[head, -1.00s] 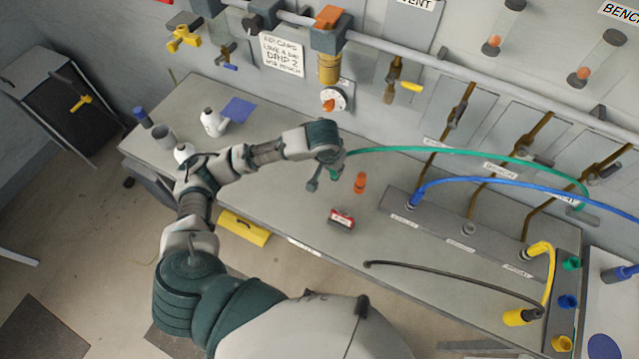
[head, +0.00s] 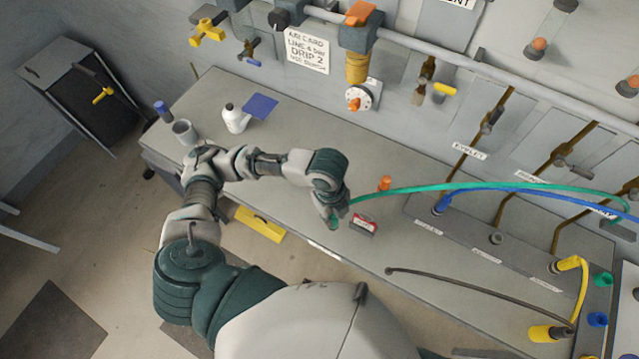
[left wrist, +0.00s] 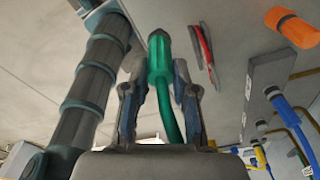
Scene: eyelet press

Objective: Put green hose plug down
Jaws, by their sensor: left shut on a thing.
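In the left wrist view the green hose plug (left wrist: 159,56) sits between the two fingers of my left gripper (left wrist: 160,85), which is shut on it. The green hose (left wrist: 170,110) runs back from the plug between the fingers. The plug is mostly hidden there. The green hose (head: 450,187) arches from the gripper to the right. I cannot tell whether the plug touches the bench (head: 300,130). My right gripper is not in view.
An orange plug (head: 384,183) stands behind the box. A grey socket strip (head: 470,228) with blue and yellow hoses (head: 572,285) lies to the right. A black hose (head: 470,290) lies along the front. A bottle (head: 235,119) and cup (head: 185,132) stand on the left.

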